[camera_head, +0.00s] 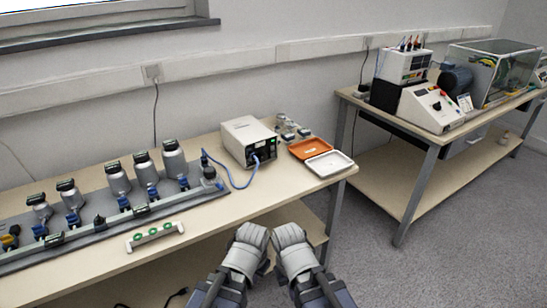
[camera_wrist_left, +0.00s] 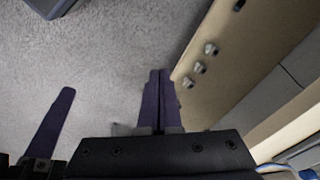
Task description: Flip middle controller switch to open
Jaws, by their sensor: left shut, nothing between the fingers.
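A small pale strip (camera_head: 155,237) with three green-marked parts lies at the front edge of the left bench; its middle green part (camera_head: 153,232) may be the middle switch, but its position is too small to read. My left gripper (camera_head: 250,235) is in front of the bench, right of the strip and apart from it. In the left wrist view my left gripper's fingers (camera_wrist_left: 159,98) are shut together and empty, pointing past the bench edge. My right gripper (camera_head: 287,234) is beside the left one; its fingers are not clear.
The left bench (camera_head: 215,215) holds a row of metal canisters (camera_head: 118,178), a grey instrument box (camera_head: 248,141) with a blue cable, an orange tray (camera_head: 311,148) and a white tray (camera_head: 329,163). A second bench (camera_head: 438,142) with machines stands at right. Floor (camera_head: 400,270) is clear between.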

